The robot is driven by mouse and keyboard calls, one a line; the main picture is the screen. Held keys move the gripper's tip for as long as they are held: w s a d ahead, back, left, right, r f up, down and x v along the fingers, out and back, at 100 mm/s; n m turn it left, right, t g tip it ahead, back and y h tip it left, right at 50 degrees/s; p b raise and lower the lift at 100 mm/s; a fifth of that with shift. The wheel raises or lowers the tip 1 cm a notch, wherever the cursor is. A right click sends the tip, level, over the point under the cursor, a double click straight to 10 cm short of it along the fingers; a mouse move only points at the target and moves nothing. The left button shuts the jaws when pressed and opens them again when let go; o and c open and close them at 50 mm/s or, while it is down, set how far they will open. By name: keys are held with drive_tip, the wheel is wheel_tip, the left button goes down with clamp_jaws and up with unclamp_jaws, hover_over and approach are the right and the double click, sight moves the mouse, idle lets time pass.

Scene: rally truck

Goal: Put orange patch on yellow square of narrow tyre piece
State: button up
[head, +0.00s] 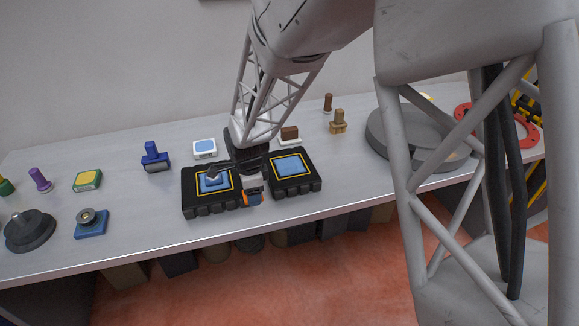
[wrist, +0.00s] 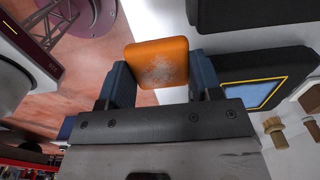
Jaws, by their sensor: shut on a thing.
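My gripper (wrist: 160,78) is shut on the orange patch (wrist: 157,62), a rounded square with a scuffed face, held between the two fingers. In the head view my gripper (head: 253,188) is between two black tyre pieces, with a sliver of orange at its lower end. The left tyre piece (head: 188,206) has a yellow square outline, with a blue piece with a grey top inside it. The right tyre piece (head: 304,187) has a yellow square outline around a flat blue area. A yellow-outlined black piece (wrist: 240,70) shows in the wrist view. I cannot tell which is the narrow one.
Behind the tyre pieces are a blue stamp-like block (head: 155,160), a white-and-blue pad (head: 204,148) and a brown block (head: 290,133). A green-and-yellow block (head: 88,180) and a blue base with a knob (head: 91,225) lie left. The table's front edge is close by.

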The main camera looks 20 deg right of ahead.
drive_tip(key=s+d+r, duration=0.1)
drive_tip(key=d, duration=1.3)
drive_tip(key=shift+s+r, duration=0.3)
drive_tip(key=shift+r, duration=0.05)
drive_tip(key=shift+w, duration=0.15)
hover_over(289, 166)
drive_tip(key=shift+d+f, duration=0.1)
drive_tip(key=shift+f, duration=0.65)
drive_tip(key=shift+f, duration=1.75)
drive_tip(key=shift+f, duration=0.2)
